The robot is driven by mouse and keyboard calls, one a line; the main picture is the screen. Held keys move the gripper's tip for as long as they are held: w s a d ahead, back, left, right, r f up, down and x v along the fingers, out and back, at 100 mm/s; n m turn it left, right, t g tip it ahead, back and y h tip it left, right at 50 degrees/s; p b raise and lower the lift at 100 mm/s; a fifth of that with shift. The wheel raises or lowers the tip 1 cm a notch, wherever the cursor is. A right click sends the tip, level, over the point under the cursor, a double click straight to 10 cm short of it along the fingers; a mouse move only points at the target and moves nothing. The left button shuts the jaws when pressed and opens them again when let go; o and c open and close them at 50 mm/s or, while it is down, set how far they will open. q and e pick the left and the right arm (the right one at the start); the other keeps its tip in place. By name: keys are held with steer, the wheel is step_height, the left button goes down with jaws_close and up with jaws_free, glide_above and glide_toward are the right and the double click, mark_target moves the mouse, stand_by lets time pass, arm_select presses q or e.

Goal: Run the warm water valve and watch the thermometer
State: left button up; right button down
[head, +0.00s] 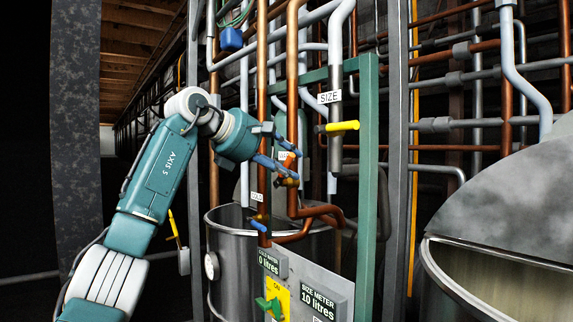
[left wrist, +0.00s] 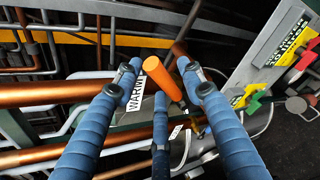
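The warm water valve has an orange handle (left wrist: 162,78), beside a label (left wrist: 244,96) whose visible letters read WARM. In the head view its handle (head: 288,182) is partly hidden by my fingers. My left gripper (left wrist: 163,82) has its blue fingers spread around the handle, with gaps visible on both sides. In the head view the left gripper (head: 287,168) is at the copper pipes above the tank. A round white dial (head: 211,265), apparently the thermometer, sits on the tank's side; its reading is too small to tell. My right gripper is not in view.
A yellow SIZE handle (head: 343,126) is at upper right of my gripper, and a blue handle (head: 259,225) below it. A meter panel (head: 316,290) shows 0 and 10 litres, with a green valve handle (head: 270,306). Metal tanks (head: 232,219) and dense pipes surround the gripper.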

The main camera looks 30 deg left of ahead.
arm_select(q)
steer(key=v, duration=1.2)
steer(key=shift+d, duration=0.1)
stand_by(6.7)
